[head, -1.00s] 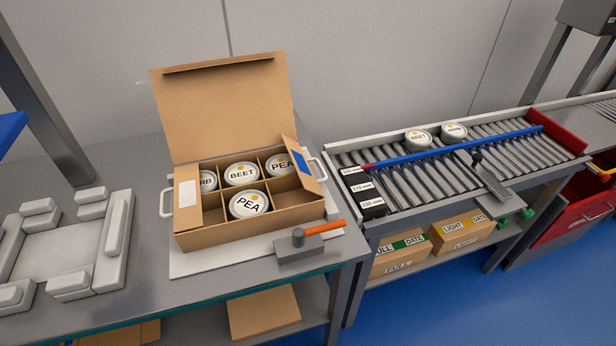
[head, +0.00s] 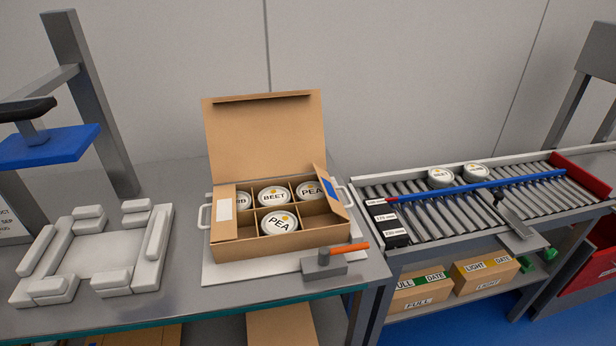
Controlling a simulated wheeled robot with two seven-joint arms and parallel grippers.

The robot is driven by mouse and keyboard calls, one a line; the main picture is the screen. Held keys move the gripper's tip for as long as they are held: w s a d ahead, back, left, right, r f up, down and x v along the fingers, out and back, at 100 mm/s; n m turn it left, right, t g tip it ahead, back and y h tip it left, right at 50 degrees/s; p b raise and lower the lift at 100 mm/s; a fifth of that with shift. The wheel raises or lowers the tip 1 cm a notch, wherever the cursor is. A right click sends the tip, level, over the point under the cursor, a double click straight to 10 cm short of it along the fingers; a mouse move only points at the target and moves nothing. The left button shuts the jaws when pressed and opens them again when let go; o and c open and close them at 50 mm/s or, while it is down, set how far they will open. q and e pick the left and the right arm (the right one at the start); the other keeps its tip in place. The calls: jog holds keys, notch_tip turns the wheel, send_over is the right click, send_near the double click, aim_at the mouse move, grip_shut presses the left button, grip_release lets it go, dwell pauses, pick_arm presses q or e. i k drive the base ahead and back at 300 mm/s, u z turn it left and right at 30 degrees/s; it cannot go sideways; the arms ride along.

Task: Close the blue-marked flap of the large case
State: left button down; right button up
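The large case (head: 232,253) is an open cardboard box on a pale board on the grey bench. Its big lid (head: 265,138) stands up at the back. The blue-marked flap (head: 332,193) is on the case's right side, standing up and tilted, with a blue patch on it. A flap with a white label (head: 223,212) is at the left side and lies about flat over the left edge. Neither gripper is in view.
A grey block tool with an orange handle (head: 346,247) lies at the case's front right. A white padded fixture (head: 95,254) is on the left. A roller conveyor (head: 470,203) with two tubs and a blue bar stands on the right.

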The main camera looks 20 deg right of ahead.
aim_at(334, 201)
jog(key=i, duration=0.4)
jog(key=z, duration=0.7)
